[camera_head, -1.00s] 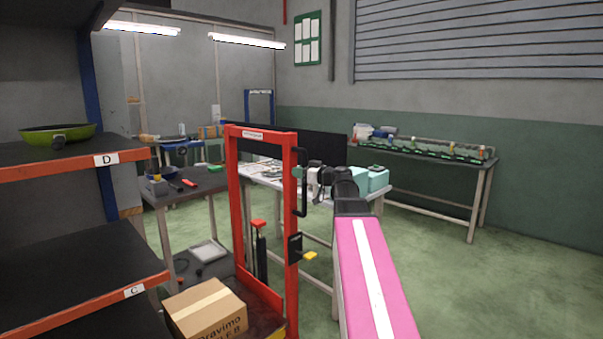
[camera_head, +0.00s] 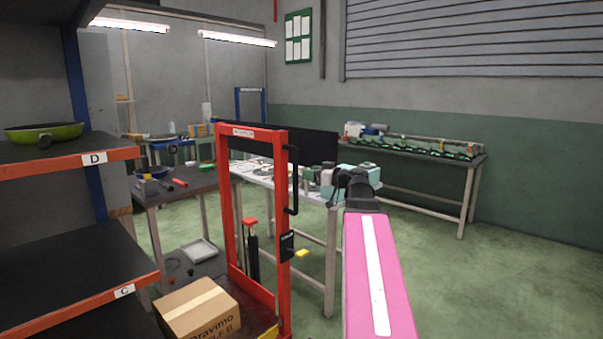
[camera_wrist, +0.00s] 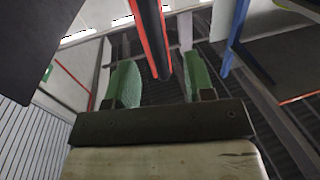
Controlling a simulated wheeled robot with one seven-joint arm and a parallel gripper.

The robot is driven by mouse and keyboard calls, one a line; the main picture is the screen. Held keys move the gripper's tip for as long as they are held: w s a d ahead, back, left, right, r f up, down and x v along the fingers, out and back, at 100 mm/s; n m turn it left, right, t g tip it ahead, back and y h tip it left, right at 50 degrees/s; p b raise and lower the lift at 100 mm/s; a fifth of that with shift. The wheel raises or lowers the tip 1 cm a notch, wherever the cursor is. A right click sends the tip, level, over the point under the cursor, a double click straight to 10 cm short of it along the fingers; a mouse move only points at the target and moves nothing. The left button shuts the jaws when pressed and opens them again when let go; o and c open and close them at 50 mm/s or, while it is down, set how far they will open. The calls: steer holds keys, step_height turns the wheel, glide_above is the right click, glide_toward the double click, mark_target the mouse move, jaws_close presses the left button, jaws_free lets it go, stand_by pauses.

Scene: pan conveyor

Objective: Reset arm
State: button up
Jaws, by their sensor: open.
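My arm shows in the head view as a pink link with a white stripe (camera_head: 378,275), reaching forward from the bottom of the picture. Its dark wrist joint lies at the far end. My gripper (camera_head: 309,178) is small there, left of that joint, and overlaps the white table in the picture. In the wrist view my gripper (camera_wrist: 159,66) has two green fingers standing well apart. It is open, with nothing held between them. A red and black bar shows beyond the gap; I cannot tell its distance.
A red lift frame (camera_head: 283,230) stands ahead, with a cardboard box (camera_head: 198,310) on its base. A shelf rack at left holds a green pan (camera_head: 44,132). A dark table (camera_head: 190,184) and a long bench (camera_head: 410,151) stand behind. Floor at right is clear.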

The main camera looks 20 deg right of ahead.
steer(key=shift+v, duration=0.8)
steer(key=s+a+f+m+g+h, duration=0.2)
steer(key=a+f+g, duration=0.3)
steer(key=f, duration=0.8)
steer(key=s+a+f+m+g+h, duration=0.25)
steer(key=a+f, duration=0.45)
steer(key=f, duration=0.6)
steer(key=s+a+f+m+g+h, duration=0.2)
steer(key=s+f, duration=0.4)
steer(key=f, duration=0.3)
steer(key=s+a+f+m+g+h, duration=0.1)
steer(key=s+f+g+h, duration=0.3)
steer(key=f, duration=0.5)
steer(key=s+a+h, duration=0.1)
steer(key=s, duration=0.1)
steer(key=shift+s+f+m, duration=0.35)
steer(key=shift+f, duration=0.05)
